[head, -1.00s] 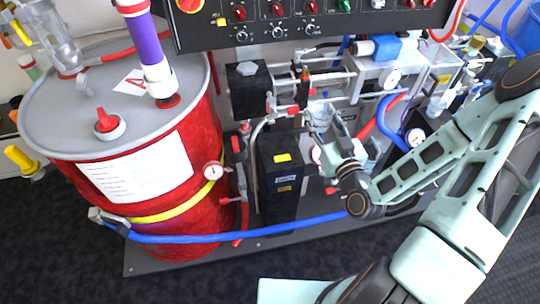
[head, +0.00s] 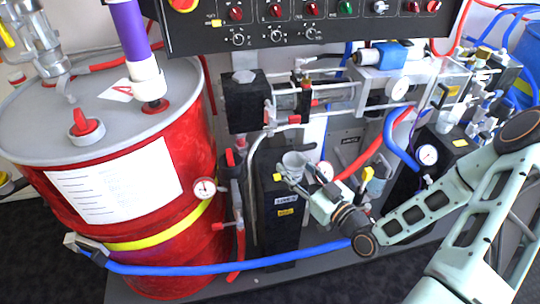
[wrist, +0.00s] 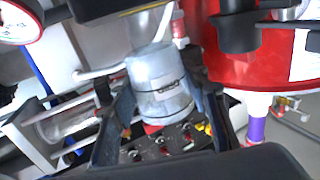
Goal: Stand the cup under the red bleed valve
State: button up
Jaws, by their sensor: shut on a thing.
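A clear, pale cup (head: 294,162) is held by my gripper (head: 300,178) in front of the tall black box, below the horizontal piping. In the wrist view the cup (wrist: 158,85) sits between the two dark fingers (wrist: 163,108), which close on its sides. In the head view its mouth faces up and it looks close to upright. I cannot tell which is the bleed valve. The cup is off the base plate.
A large red drum (head: 170,205) stands at the left. The black box (head: 285,235) is close behind the cup. A blue hose (head: 200,268) crosses low in front. The control panel (head: 330,25) hangs above. Gauges and red and blue hoses crowd the right.

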jog(key=x, duration=1)
jog(key=shift+w+a, duration=0.2)
jog(key=shift+w, duration=0.05)
jog(key=f, duration=0.1)
jog(key=f+b, duration=0.1)
jog(key=shift+w+a+f, duration=0.35)
jog(key=shift+w, duration=0.05)
jog(key=shift+f, duration=0.4)
jog(key=shift+f+b, duration=0.25)
jog(key=shift+b, duration=0.15)
jog(key=o, duration=1)
jog(key=shift+o, duration=0.2)
jog(key=shift+r, duration=0.2)
